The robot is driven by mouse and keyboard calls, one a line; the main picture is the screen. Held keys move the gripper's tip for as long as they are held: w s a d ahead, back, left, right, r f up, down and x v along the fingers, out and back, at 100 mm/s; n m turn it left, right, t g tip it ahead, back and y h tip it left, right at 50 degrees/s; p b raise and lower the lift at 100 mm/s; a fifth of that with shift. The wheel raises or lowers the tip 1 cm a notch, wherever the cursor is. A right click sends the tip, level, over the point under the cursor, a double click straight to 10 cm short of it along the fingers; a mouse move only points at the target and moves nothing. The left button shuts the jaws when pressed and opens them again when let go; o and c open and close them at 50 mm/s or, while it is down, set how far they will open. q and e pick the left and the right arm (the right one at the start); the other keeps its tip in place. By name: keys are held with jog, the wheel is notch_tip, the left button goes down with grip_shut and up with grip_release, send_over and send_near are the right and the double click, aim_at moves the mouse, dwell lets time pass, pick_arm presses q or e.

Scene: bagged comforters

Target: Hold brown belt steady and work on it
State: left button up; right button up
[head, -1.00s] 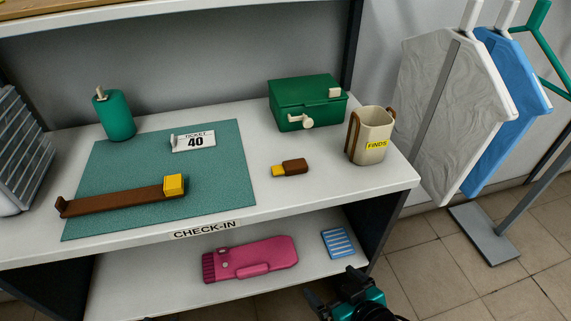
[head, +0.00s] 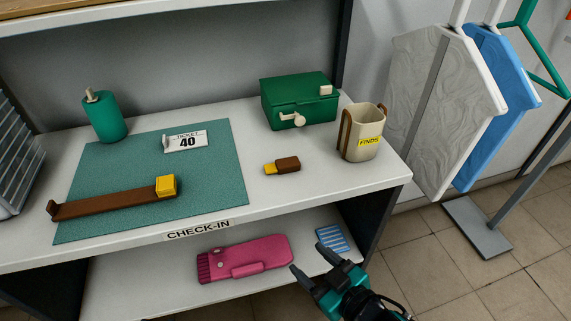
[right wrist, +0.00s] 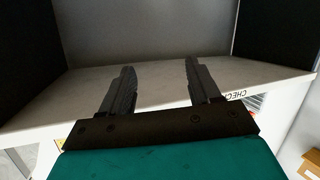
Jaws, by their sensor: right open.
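The brown belt (head: 112,204) lies flat on the left part of a green mat (head: 215,165) on the counter. Its yellow buckle end (head: 166,186) is at the right, and its left end turns up. My right gripper (head: 306,266) is open and empty, in front of the lower shelf at the bottom of the head view, well to the right of the belt. In the right wrist view its two fingers (right wrist: 157,88) are spread with nothing between them, facing the shelving. My left gripper is not in view.
A short brown and yellow piece (head: 283,166) lies right of the mat. Behind are a green bottle (head: 106,117), a ticket sign (head: 185,141), a green box (head: 300,101) and a FINDS cup (head: 362,134). A pink case (head: 244,258) and blue striped item (head: 333,239) lie on the lower shelf (head: 130,290).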

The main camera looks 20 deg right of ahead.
jog(key=w+a+r+n+g+y, duration=0.1)
jog(key=a+r+n+g+y, duration=0.1)
jog(key=a+r+n+y, duration=0.55)
jog(key=w+a+r+n+g+y, duration=0.15)
jog(key=r+n+y, duration=0.35)
jog(key=r, duration=0.5)
jog(key=a+r+n+g+y, duration=0.2)
jog(key=a+r+n+y, duration=0.2)
jog(key=a+r+n, duration=0.35)
jog(key=n+g+h, duration=0.9)
jog(key=n+h, duration=0.8)
jog(key=n, duration=1.1)
send_near(286, 162)
jog(key=f, duration=0.1)
jog(key=s+f, duration=0.1)
jog(key=shift+a+f+t, duration=0.25)
jog(key=shift+a+f, duration=0.1)
jog(key=shift+a, duration=0.05)
jog(key=shift+w+x, duration=0.15)
jog(key=shift+x, duration=1.3)
jog(key=shift+w+x, duration=0.2)
jog(key=shift+x, duration=1.25)
jog(key=shift+a+r, duration=0.1)
jog(key=c, duration=1.1)
notch_tip(286, 162, up, 10)
